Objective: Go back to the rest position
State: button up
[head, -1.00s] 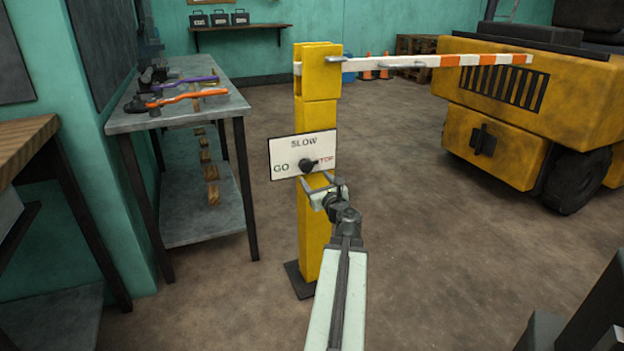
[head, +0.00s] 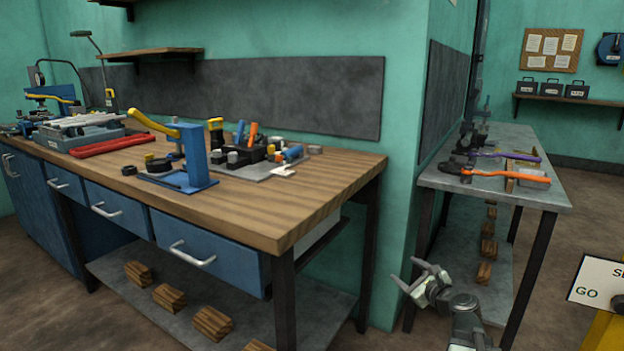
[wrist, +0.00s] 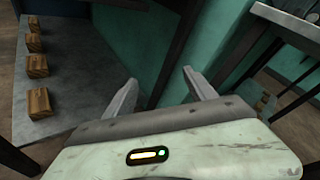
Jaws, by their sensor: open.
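My gripper (head: 420,276) is open and empty in the head view, in front of the teal wall corner between the two benches. In the wrist view my gripper (wrist: 160,92) shows its two fingers spread with nothing between them. The sign (head: 597,287) with "GO" lettering is at the right edge of the head view, on a yellow post (head: 604,334) that is mostly cut off. My gripper is well apart from the sign.
A wooden workbench (head: 330,187) with blue drawers and a loaded top fills the left. A grey metal table (head: 520,196) with tools stands to the right. Wooden blocks (head: 211,323) lie on the lower shelf (head: 318,305). Open floor shows between the metal table and the post.

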jog(key=a+f+n+g+y+p, duration=0.15)
jog(key=a+n, duration=0.25)
jog(key=a, duration=0.4)
jog(key=a+f+n+g+y, duration=0.2)
jog(key=a+n, duration=0.1)
jog(key=a, duration=0.4)
jog(key=s+a+f+n+g+h+p, duration=0.1)
jog(key=s+a+f+n+g+h, duration=0.2)
jog(key=s+a+f+n+g, duration=0.75)
jog(key=s+d+f+n+g+h, duration=0.1)
jog(key=s+d+n+h, duration=0.3)
jog(key=s+d+n, duration=0.4)
notch_tip(320, 180, up, 38)
jog(key=a+n+p, duration=0.1)
jog(key=n+p, duration=0.1)
jog(key=p, duration=3.6)
jog(key=shift+w+a+f, duration=0.15)
jog(key=shift+a+f, duration=0.05)
jog(key=shift+y, duration=0.25)
